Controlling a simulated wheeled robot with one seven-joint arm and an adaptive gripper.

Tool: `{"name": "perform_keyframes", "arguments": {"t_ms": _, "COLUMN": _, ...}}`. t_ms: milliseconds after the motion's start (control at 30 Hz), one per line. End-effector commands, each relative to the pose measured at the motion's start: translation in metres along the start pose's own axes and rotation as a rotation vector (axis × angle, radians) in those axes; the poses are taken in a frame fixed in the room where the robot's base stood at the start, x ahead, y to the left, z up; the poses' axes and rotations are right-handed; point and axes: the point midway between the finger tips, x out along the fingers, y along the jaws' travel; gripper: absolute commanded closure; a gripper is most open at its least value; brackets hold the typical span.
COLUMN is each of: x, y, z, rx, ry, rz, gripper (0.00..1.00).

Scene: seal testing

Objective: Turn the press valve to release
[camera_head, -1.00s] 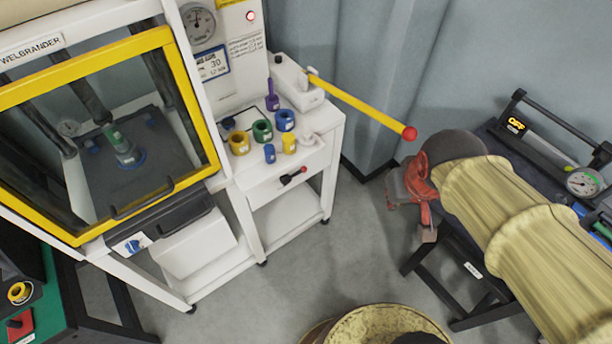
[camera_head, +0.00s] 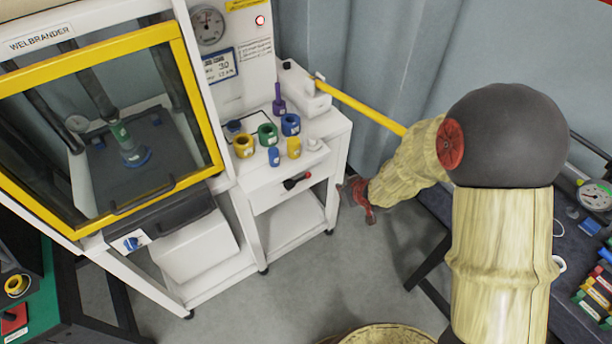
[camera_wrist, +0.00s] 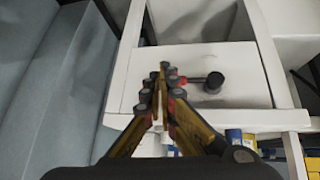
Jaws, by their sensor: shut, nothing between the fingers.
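In the head view my gripper (camera_head: 360,196) is right of the cart, partly hidden by my arm.
Coloured rings and plugs, such as a green ring (camera_head: 268,134), stand on the cart top (camera_head: 325,125) above the valve. A yellow lever (camera_head: 360,105) sticks out to the right above. The yellow-framed press window (camera_head: 190,100) is on the left. A dark bench (camera_head: 573,235) stands at the right.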

Motion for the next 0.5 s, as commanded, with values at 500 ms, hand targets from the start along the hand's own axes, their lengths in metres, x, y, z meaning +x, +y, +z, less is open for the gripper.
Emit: {"name": "perform_keyframes", "arguments": {"t_ms": 500, "x": 0.031, "y": -0.051, "z": -0.054, "rx": -0.033, "ry": 0.311, "rz": -0.176, "gripper": 1.0}}
